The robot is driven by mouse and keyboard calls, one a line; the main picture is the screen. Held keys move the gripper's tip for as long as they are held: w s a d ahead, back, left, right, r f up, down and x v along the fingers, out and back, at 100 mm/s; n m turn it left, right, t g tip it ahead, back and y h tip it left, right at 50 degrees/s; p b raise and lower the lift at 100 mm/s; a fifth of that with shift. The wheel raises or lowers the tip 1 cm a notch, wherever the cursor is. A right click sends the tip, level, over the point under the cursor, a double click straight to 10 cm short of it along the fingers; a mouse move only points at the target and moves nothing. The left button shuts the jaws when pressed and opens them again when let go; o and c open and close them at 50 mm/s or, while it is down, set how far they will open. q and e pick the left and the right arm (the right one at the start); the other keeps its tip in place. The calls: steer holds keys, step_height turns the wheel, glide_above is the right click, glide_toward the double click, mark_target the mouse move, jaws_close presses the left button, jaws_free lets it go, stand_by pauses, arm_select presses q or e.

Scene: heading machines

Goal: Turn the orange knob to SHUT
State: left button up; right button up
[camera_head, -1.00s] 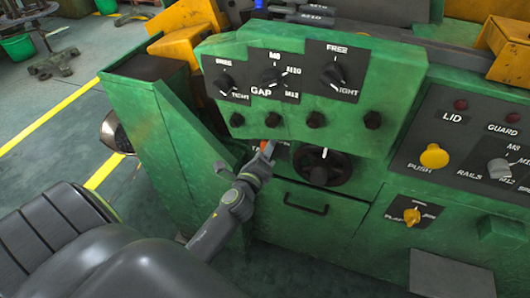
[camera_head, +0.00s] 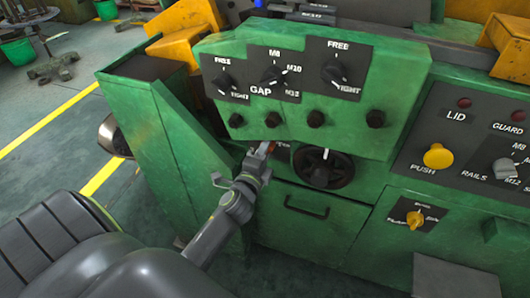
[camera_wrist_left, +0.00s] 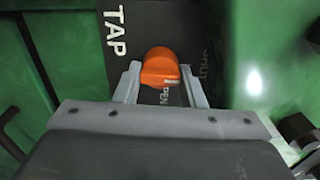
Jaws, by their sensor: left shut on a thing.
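The orange knob (camera_wrist_left: 160,66) sits on a dark panel marked TAP in the left wrist view. Its white mark is at its lower edge, beside lettering of which "PEN" shows. The word SHUT is at the right, partly in shade. My left gripper (camera_wrist_left: 160,80) has one finger on each side of the knob and is shut on it. In the head view the left gripper (camera_head: 262,153) is at the small panel under the GAP panel, and only a bit of the orange knob (camera_head: 272,147) shows past the fingers. My right gripper is not in view.
A black round dial (camera_head: 324,168) is close to the right of the gripper. The overhanging GAP panel (camera_head: 300,85) with several black knobs is just above. A drawer handle (camera_head: 306,208) is below. A yellow push button (camera_head: 438,157) is further right.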

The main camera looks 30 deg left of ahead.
arm_select(q)
steer(key=shift+f, duration=0.1)
steer(key=o, duration=1)
steer(key=shift+s, duration=0.15)
steer(key=v, duration=1.7)
steer(key=shift+s, duration=0.1)
